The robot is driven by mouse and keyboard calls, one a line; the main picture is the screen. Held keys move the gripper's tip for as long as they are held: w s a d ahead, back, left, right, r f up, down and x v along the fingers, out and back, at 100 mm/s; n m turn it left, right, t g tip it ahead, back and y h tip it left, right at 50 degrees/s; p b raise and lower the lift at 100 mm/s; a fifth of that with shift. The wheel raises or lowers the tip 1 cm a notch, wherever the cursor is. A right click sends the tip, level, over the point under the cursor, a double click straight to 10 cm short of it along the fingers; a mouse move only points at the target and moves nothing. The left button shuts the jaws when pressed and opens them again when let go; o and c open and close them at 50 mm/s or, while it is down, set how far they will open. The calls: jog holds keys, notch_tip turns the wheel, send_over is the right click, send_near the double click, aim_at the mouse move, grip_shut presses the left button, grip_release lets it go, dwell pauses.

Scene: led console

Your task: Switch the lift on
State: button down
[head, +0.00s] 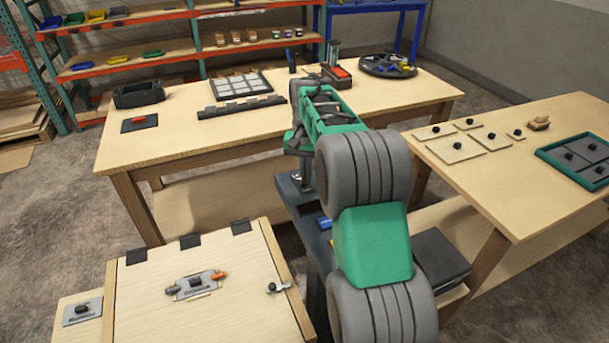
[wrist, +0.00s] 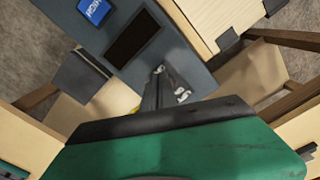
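A wooden console (head: 140,300) stands at the lower left of the head view. On its top is a grey label plate (head: 196,286) with a dark knob and an orange-tipped lever; its lettering is too small to read. A second plate (head: 82,311) with a black knob sits at the console's left side. A small metal latch-like part (head: 278,287) is near its right edge. I cannot tell which of these is the lift switch. My gripper (head: 304,187) hangs right of and beyond the console, apart from it. In the wrist view its fingers (wrist: 160,75) look close together; their opening is unclear.
A long wooden table (head: 190,155) behind holds a tile tray (head: 240,85), a black bin (head: 139,94) and a round tray (head: 388,66). A right-hand table (head: 500,190) holds knobbed boards. Shelves line the back. Concrete floor is open between console and long table.

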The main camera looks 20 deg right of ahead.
aim_at(306, 191)
jog(key=shift+w, duration=0.35)
notch_tip(306, 191, up, 7)
jog(key=p, duration=0.5)
jog(key=shift+s+p, duration=0.35)
jog(key=shift+s, duration=0.1)
jog(key=s+a+r+n+t, duration=0.1)
jog(key=s+a+r+n, duration=0.1)
jog(key=s+a+r, duration=0.3)
jog(key=s+a+r+n+t, duration=0.1)
jog(key=s+a, duration=0.2)
jog(key=s, duration=0.4)
jog(key=s+a+f+n+t, duration=0.1)
jog(key=s+a+f, duration=0.1)
jog(key=s, duration=0.4)
jog(key=s+a+f+n+t, duration=0.1)
jog(key=s+a+f+n, duration=0.1)
jog(key=s, duration=0.4)
jog(key=shift+s, duration=0.4)
